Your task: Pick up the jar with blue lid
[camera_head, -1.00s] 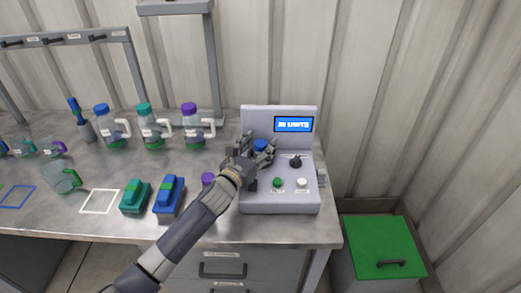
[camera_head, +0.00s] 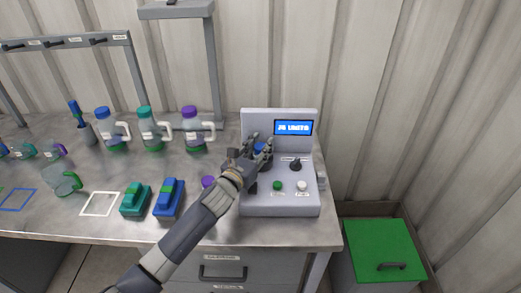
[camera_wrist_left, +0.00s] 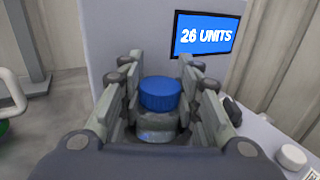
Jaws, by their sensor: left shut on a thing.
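The jar with the blue lid (camera_wrist_left: 160,94) is at the machine with the screen (camera_head: 281,115). In the left wrist view its clear body (camera_wrist_left: 157,125) sits between the fingers. My left gripper (camera_head: 262,148) is shut on the jar, with a finger on either side of it. In the head view the fingers hide most of the jar, and only a bit of the blue lid shows. I cannot tell whether the jar's base touches the machine. My right gripper is not in view.
The machine's screen (camera_wrist_left: 208,35) reads 26 UNITS. It has a black knob (camera_head: 296,165), a green button (camera_head: 277,186) and a white button (camera_head: 302,186). Handled bottles (camera_head: 193,130) stand left, with a green and a blue device (camera_head: 169,198) in front. A green-lidded bin (camera_head: 383,248) is right.

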